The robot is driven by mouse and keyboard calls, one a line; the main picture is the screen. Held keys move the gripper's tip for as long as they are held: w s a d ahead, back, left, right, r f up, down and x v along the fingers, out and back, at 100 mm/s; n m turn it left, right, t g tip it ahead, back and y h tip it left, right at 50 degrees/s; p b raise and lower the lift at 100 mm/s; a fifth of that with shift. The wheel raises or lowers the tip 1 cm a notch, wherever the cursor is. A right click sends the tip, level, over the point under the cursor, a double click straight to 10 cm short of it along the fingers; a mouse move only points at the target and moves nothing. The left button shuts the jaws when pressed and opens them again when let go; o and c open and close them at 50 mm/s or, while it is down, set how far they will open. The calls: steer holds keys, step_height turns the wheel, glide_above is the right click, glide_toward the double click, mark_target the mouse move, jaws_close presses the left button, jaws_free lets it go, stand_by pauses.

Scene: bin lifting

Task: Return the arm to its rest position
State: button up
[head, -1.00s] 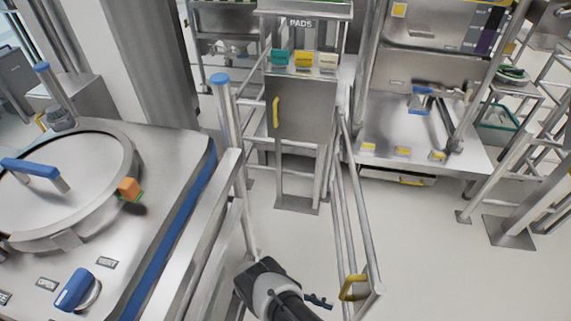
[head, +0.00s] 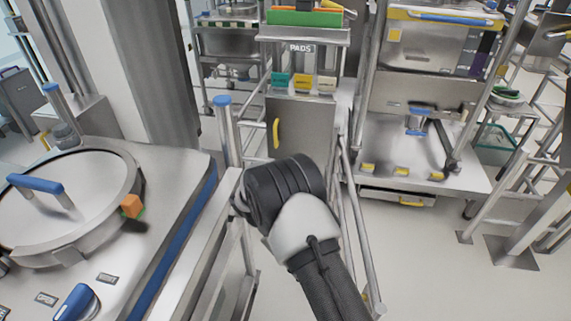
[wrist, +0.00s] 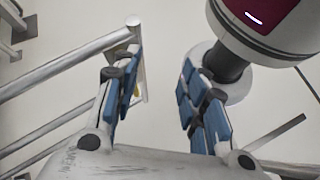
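My gripper (wrist: 157,95) shows in the wrist view with its two blue-padded fingers spread apart. Nothing is between them, only pale floor behind. In the head view my arm rises from the bottom centre, with its black joint in front of the metal railing and part of the cabinet. The gripper itself cannot be made out in the head view. In the wrist view the metal railing (wrist: 70,68) is close to the left finger. A rounded white and dark-red part, which looks like my own body, is at the upper right.
A steel vessel lid (head: 75,205) with a blue handle is at left. A PADS cabinet (head: 305,130) with a yellow handle stands behind the arm. A steel workbench (head: 420,155) is at right. Open floor (head: 415,260) lies right of the railing.

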steer(key=s+d+r+m+t+y, duration=0.2)
steer(key=r+y, duration=0.1)
steer(key=r, duration=0.7)
steer(key=s+d+r+m+t+y, duration=0.2)
steer(key=r+y, duration=0.1)
steer(key=r, duration=0.7)
steer(key=s+d+r+m+t+y, duration=0.3)
steer(key=s+r+t, duration=0.4)
steer(key=s, duration=0.6)
steer(key=shift+s+d+r+m, duration=0.15)
steer(key=shift+s+r+m, duration=0.25)
steer(key=shift+m, duration=0.5)
